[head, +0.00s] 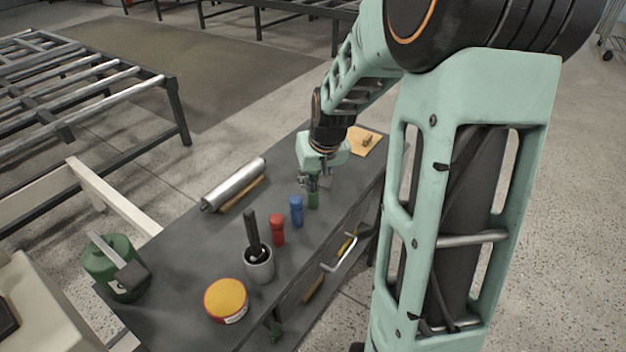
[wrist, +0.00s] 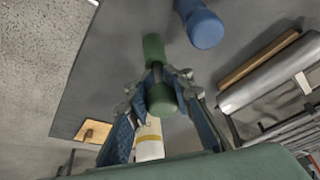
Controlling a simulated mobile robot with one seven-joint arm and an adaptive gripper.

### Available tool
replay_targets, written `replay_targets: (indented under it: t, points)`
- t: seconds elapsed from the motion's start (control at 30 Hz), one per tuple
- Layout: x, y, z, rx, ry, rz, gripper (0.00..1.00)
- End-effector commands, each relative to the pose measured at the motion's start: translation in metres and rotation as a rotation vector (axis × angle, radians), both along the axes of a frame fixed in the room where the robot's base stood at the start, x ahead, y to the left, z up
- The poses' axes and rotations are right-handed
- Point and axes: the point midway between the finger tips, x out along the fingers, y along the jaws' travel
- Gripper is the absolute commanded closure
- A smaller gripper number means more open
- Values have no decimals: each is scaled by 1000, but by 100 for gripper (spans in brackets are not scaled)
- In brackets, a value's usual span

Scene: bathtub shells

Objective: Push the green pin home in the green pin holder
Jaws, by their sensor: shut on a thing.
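The green pin holder (head: 314,200) stands upright on the dark bench in the head view, at the far end of a row. My gripper (head: 312,182) is directly above it, pointing down. In the wrist view the green pin (wrist: 162,99) shows its rounded end toward the camera, between the two fingers of my gripper (wrist: 158,80), which are shut on it. The green holder (wrist: 153,45) shows beyond the fingers, in line with the pin. The fingers partly cover where pin and holder meet, so I cannot tell how deep the pin sits.
A blue pin and holder (head: 296,211) stand close beside the green one, then a red one (head: 277,229). A grey cup with a dark handle (head: 259,265), a yellow-topped tin (head: 226,300) and a silver roller (head: 234,184) are on the bench. A wooden board (head: 364,141) lies behind.

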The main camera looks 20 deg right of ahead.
Motion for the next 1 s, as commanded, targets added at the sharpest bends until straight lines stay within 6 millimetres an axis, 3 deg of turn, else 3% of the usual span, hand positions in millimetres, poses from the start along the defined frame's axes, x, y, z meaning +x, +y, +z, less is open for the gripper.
replay_targets:
  t: [0.17, 0.2, 0.4, 0.77, 1.0]
  points:
    - [0, 0, -6, 0, 0, 0, 100]
    - [0, 0, -6, 0, 0, 0, 82]
    - [0, 0, -5, 0, 1, 0, 60]
    - [-1, 0, -2, -1, 0, 0, 59]
    - [-12, 0, 27, -2, -4, -2, 59]
